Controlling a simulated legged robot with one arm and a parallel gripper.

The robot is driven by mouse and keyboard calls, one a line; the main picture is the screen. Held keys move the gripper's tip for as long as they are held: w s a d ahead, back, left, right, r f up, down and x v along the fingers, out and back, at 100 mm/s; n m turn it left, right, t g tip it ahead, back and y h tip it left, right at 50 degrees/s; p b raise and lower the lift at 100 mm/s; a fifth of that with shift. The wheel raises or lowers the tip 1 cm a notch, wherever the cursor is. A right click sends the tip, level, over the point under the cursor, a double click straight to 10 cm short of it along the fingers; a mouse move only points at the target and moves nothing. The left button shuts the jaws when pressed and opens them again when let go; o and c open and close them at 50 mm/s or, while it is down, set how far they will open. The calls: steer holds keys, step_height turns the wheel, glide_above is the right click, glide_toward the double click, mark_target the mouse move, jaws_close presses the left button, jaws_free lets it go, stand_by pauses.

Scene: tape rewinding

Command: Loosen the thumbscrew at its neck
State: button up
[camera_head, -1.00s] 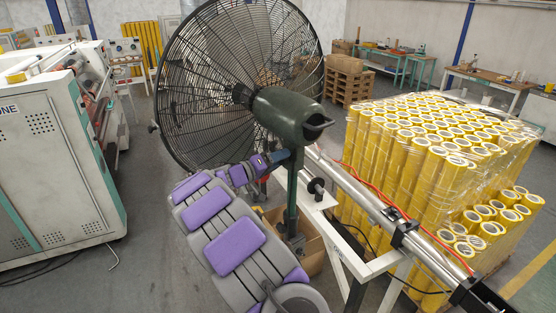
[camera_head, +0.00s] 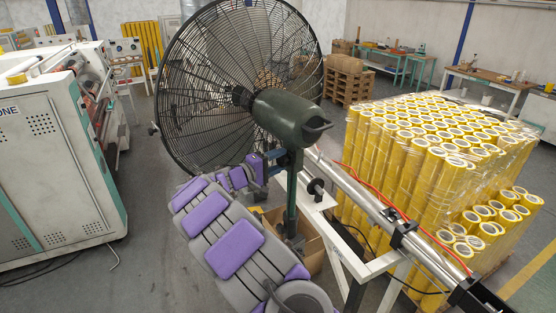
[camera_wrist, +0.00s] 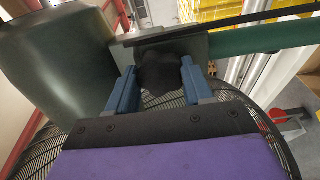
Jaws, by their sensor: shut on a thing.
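The large pedestal fan has a round black wire cage (camera_head: 215,75), a dark green motor housing (camera_head: 290,117) and a green post (camera_head: 292,195). In the wrist view, the dark thumbscrew (camera_wrist: 160,76) sits at the neck beside the green housing (camera_wrist: 55,65). The two blue fingers of my gripper (camera_wrist: 158,68) stand on either side of it and are shut on it. In the head view my gripper (camera_head: 277,160) is at the neck just below the housing; the thumbscrew itself cannot be made out there.
A white metal frame (camera_head: 345,250) with a long steel shaft (camera_head: 370,203) and red hose stands right of the post. A wrapped stack of yellow tape rolls (camera_head: 430,140) is behind it. A white machine (camera_head: 50,170) stands at left, with grey floor between.

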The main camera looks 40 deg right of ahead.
steer(key=n+p, duration=0.1)
steer(key=n, duration=0.2)
steer(key=shift+n+p, duration=0.4)
steer(key=n+p, duration=0.2)
steer(key=n, duration=0.1)
steer(key=shift+n, duration=0.3)
steer(key=n+p, duration=0.3)
steer(key=n, duration=0.2)
steer(key=shift+f+p, duration=0.15)
steer(key=shift+p, duration=0.2)
steer(key=shift+n+p, duration=0.3)
steer(key=shift+n, duration=0.5)
steer(key=shift+f, duration=0.1)
